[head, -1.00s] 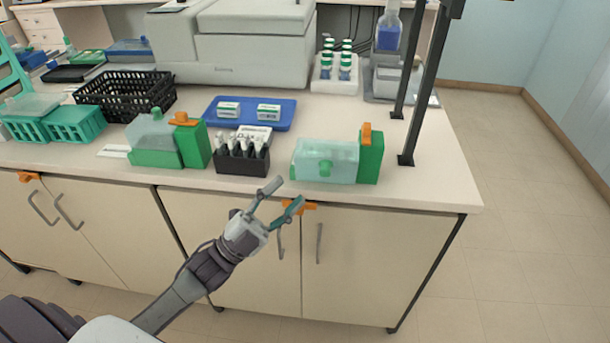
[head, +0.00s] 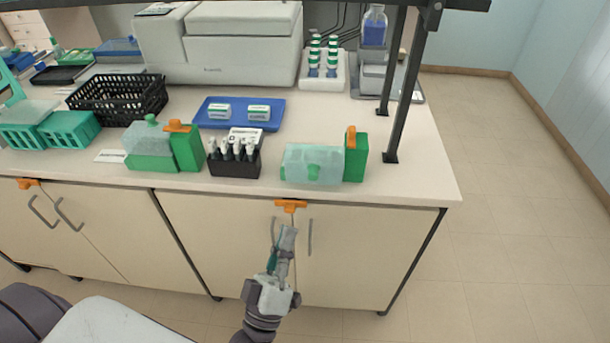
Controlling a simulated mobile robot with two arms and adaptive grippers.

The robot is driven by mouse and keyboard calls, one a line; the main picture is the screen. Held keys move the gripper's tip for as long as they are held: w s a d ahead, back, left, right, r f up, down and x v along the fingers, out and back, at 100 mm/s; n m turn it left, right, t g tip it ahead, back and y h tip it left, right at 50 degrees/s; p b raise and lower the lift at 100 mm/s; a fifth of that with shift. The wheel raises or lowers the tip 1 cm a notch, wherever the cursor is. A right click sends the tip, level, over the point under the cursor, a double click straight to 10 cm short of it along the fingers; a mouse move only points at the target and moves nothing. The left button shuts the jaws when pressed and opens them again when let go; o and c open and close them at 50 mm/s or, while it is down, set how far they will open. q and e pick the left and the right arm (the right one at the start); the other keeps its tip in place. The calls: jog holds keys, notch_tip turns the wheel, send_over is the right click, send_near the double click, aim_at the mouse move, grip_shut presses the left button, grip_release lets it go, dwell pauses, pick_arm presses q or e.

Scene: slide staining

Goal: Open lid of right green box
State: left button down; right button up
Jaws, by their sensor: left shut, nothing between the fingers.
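The right green box (head: 313,164) stands near the front edge of the bench, right of centre. It has a pale translucent lid part facing left and a solid green end with an orange clip on the right. The lid looks closed. My left gripper (head: 286,232) is shut and empty, in front of the cabinet doors and below the bench edge, apart from the box. My right gripper is not in view.
A black rack with white-topped vials (head: 234,160) stands just left of the box, and a second green box (head: 163,146) further left. A blue tray (head: 241,114) lies behind. Black posts (head: 408,80) rise at the right.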

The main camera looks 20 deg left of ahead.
pick_arm(q)
jog(key=s+d+n+g+y+p, duration=0.2)
jog(key=s+d+n+g+y, duration=0.15)
jog(key=n, duration=0.75)
jog(key=p, duration=0.4)
send_near(312, 179)
jog(key=shift+g+y, duration=0.45)
jog(key=x, duration=0.6)
jog(key=shift+s+d+r, duration=0.1)
jog(key=shift+d+r, duration=0.15)
jog(key=shift+r, duration=0.15)
jog(key=shift+w+a, duration=0.2)
jog(key=shift+w, duration=0.55)
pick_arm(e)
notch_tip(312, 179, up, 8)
pick_arm(q)
jog(key=shift+r, duration=0.1)
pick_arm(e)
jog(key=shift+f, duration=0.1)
